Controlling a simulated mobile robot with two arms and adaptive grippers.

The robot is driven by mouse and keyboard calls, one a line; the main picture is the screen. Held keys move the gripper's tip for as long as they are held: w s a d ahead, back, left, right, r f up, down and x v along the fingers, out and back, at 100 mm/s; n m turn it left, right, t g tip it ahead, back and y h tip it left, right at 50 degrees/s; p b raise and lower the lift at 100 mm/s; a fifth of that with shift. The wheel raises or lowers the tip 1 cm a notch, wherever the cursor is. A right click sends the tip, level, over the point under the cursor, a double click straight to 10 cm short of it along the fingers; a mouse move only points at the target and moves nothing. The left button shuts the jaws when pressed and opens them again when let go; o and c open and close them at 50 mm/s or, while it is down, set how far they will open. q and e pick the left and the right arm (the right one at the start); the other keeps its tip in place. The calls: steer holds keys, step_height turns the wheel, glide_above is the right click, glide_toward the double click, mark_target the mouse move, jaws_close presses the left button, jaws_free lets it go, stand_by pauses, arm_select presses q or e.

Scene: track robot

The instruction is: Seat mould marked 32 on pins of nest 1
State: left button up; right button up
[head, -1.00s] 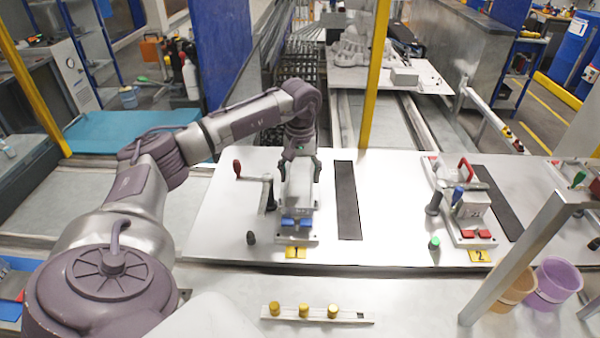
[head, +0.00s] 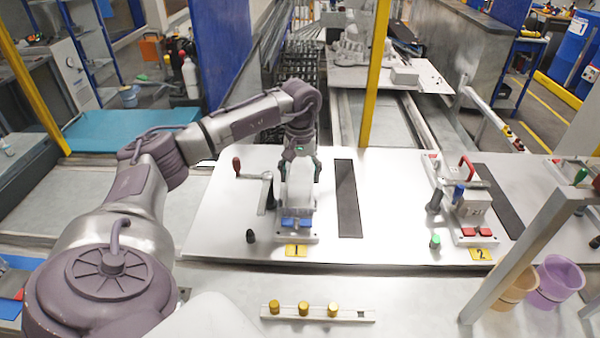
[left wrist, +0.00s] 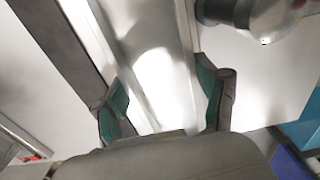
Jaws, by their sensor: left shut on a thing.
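My left gripper (head: 300,178) is over nest 1 with its fingers on both sides of a pale block-shaped mould (head: 298,198), shut on it. The mould is upright, behind the blue blocks (head: 297,222) of nest 1 (head: 308,239). Its number cannot be read, and its underside and the pins are hidden, so I cannot tell whether it is seated. In the left wrist view, the gripper (left wrist: 163,105) has the pale mould (left wrist: 155,70) between its green-padded fingers. My right gripper is not in view.
A red-knobbed lever clamp (head: 266,190) stands close left of nest 1. A dark strip (head: 347,198) lies to the right. Nest 2 (head: 476,238) holds another marked mould (head: 473,208).

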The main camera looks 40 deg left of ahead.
arm_select(q)
steer(key=shift+f+b, duration=0.6)
steer(key=shift+f, duration=0.15)
stand_by(0.4)
steer(key=o, duration=1.9)
steer(key=shift+c, duration=0.2)
steer(key=shift+s, duration=0.1)
step_height(320, 180, up, 12)
